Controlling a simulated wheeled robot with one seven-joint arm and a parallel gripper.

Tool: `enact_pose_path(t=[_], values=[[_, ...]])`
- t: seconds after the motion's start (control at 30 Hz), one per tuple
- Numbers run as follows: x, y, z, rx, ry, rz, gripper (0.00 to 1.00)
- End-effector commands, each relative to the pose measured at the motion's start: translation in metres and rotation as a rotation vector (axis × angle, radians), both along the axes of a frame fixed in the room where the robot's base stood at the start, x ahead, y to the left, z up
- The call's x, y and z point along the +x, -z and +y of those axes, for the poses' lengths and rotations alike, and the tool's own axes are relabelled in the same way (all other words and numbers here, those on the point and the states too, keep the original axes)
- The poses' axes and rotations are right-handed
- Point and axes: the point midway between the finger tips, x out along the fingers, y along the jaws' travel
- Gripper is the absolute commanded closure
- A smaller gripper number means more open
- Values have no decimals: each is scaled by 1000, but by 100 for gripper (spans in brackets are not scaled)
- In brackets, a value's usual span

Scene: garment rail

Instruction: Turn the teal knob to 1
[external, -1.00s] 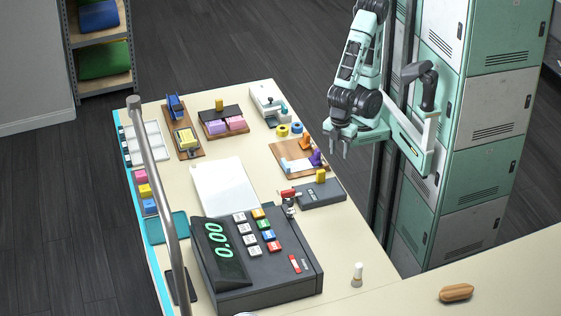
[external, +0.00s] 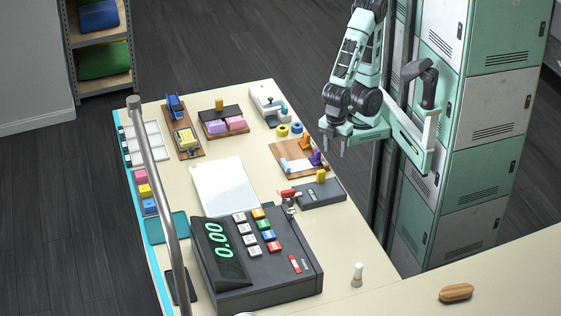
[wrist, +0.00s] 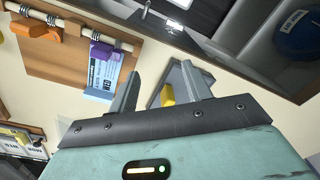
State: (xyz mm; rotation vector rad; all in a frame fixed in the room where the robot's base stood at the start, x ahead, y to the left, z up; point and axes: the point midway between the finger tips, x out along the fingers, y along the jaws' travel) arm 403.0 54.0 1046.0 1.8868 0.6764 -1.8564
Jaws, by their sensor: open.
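A white device (external: 267,99) stands at the far end of the table in the external view. A small teal part (external: 283,108) on its near side may be the teal knob; it is too small to read its setting or the number 1. My gripper (external: 334,153) is open and empty, above the table's right edge, to the right of the white device and apart from it. In the wrist view its two fingers (wrist: 160,80) are spread with nothing between them. I cannot make out the teal knob in the wrist view.
Below my gripper are a wooden board (external: 288,150) with orange and purple clips and a dark grey box (external: 322,195) with a yellow knob. A large register (external: 255,262) fills the near table. Lockers (external: 480,150) stand right of my arm.

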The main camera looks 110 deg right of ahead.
Motion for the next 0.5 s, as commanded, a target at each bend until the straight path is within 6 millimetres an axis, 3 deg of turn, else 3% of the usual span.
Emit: enact_pose_path(t=[0.03, 0.17, 0.3, 0.4, 0.5], values=[[13, -16, -9, 5, 35, 6, 51], [54, -45, -52, 20, 142, 12, 51], [91, -73, -121, 28, 271, 10, 51], [104, -90, -178, 23, 360, 5, 51], [104, -106, -238, 9, 450, 2, 51]])
